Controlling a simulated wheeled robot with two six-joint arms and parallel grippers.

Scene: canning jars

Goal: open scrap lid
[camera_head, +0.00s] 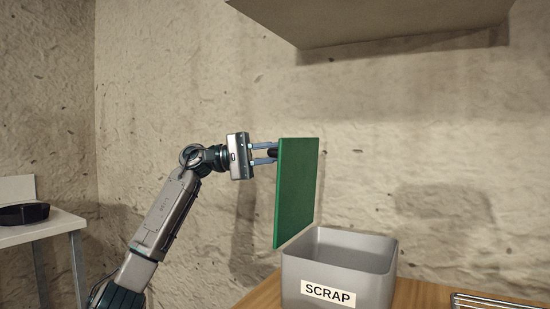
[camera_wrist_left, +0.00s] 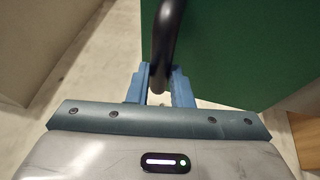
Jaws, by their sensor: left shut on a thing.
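The grey scrap bin (camera_head: 340,262) with a white SCRAP label (camera_head: 328,294) stands on the wooden table. Its green lid (camera_head: 297,190) stands upright at the bin's left edge, and the bin's top is open. My left gripper (camera_head: 272,153) is at the lid's left side, near its top, shut on the black handle. In the left wrist view the curved black handle (camera_wrist_left: 164,45) runs down between the blue fingers (camera_wrist_left: 157,88), with the green lid (camera_wrist_left: 235,50) behind it. My right gripper is in neither view.
A shelf (camera_head: 370,20) overhangs at the top. A wire rack (camera_head: 495,301) lies at the lower right on the wooden table (camera_head: 415,294). A white side table (camera_head: 40,230) with a dark object (camera_head: 24,213) stands at the far left. The wall is behind the bin.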

